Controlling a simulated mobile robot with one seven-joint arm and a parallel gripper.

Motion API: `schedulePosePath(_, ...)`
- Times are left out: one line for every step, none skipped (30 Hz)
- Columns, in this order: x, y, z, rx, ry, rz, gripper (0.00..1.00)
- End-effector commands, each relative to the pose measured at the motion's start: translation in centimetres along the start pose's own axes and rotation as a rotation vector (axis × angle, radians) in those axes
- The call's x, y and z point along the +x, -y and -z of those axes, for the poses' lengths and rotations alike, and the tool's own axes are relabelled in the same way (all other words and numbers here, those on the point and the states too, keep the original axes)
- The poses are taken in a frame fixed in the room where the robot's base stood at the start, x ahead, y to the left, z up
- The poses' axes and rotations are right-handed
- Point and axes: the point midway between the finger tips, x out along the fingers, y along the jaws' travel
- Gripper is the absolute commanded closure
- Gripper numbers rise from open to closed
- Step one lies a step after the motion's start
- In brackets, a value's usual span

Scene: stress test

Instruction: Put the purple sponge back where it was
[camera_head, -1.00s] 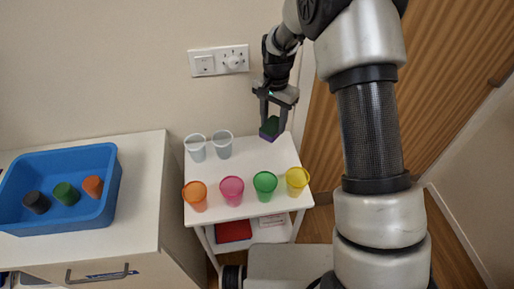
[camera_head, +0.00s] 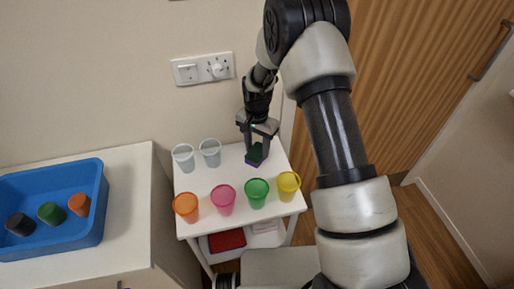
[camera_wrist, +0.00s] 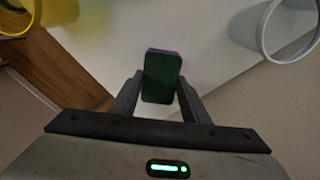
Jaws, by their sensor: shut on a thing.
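The purple sponge (camera_head: 254,162) has a dark green layer and a purple layer. In the wrist view the sponge (camera_wrist: 161,78) shows its green face, with a thin purple edge at the far end. My gripper (camera_head: 257,151) is shut on it, one finger on each side. The sponge is at the back right of the white cart top (camera_head: 235,171), right of the clear cups. It is low over the top; I cannot tell if it touches.
Clear cups (camera_head: 183,157) (camera_head: 210,152) stand at the back left of the cart. Orange (camera_head: 186,207), pink (camera_head: 223,199), green (camera_head: 257,193) and yellow (camera_head: 289,185) cups line the front. A blue tray (camera_head: 75,236) with several coloured pieces sits on the left counter.

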Motion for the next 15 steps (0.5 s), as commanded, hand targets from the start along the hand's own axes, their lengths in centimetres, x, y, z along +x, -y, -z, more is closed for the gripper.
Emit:
schedulePosePath(-0.07, 0.05, 0.05, 0.000, -0.001, 0.001, 0.76)
schedulePosePath(-0.10, 0.05, 0.05, 0.000, -0.001, 0.001, 0.76)
schedulePosePath(-0.10, 0.04, 0.04, 0.000, -0.001, 0.001, 0.76)
schedulePosePath(-0.10, 0.04, 0.04, 0.000, -0.001, 0.001, 0.76)
schedulePosePath(-0.08, 0.03, 0.03, 0.000, -0.001, 0.001, 0.76)
schedulePosePath(0.01, 0.03, 0.03, 0.000, -0.001, 0.001, 0.76)
schedulePosePath(0.13, 0.02, 0.02, 0.000, -0.001, 0.001, 0.76)
schedulePosePath(0.26, 0.02, 0.01, 0.000, 0.000, 0.000, 0.76)
schedulePosePath(0.18, 0.03, 0.02, 0.000, -0.001, 0.001, 0.55)
schedulePosePath(0.12, 0.02, 0.02, 0.000, -0.001, 0.001, 0.50)
schedulePosePath(0.12, 0.02, 0.02, 0.000, 0.000, 0.001, 0.45)
schedulePosePath(0.12, 0.02, 0.01, 0.000, 0.000, 0.000, 0.40)
schedulePosePath(0.13, 0.02, 0.01, 0.000, 0.000, 0.000, 0.40)
schedulePosePath(0.12, 0.02, 0.01, 0.000, 0.000, 0.000, 0.40)
schedulePosePath(0.12, 0.01, 0.01, 0.000, 0.000, 0.000, 0.40)
